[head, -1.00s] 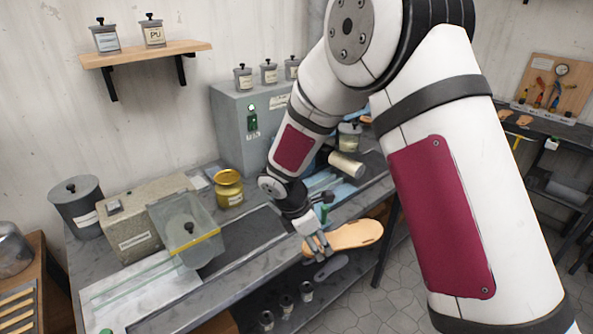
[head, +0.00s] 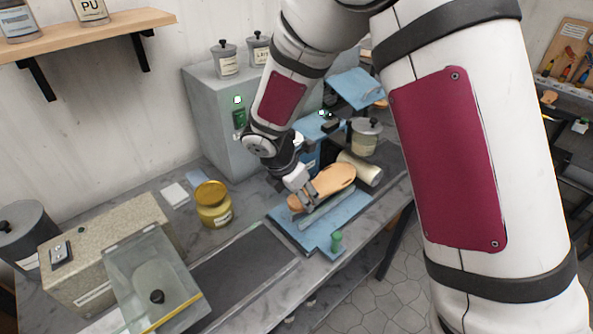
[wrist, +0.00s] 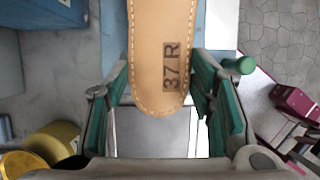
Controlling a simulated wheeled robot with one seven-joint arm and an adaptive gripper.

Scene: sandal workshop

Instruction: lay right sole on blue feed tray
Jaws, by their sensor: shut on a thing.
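The right sole (head: 333,181) is tan with a stitched edge. In the wrist view the sole (wrist: 160,55) is marked "37 R" near its rounded end. My gripper (head: 307,199) is shut on that end, with a green-padded finger on each side. The blue feed tray (head: 343,225) lies on the bench below the sole, with a raised strip along it and a green knob (head: 336,240) at its front corner. The sole is over the tray's back part; I cannot tell whether it touches the tray.
A cream roller (head: 360,168) and a lidded pot (head: 365,137) stand behind the sole. A yellow jar (head: 213,204) stands to the left. A dark belt (head: 243,270) runs left of the tray. A grey machine cabinet (head: 215,120) is behind.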

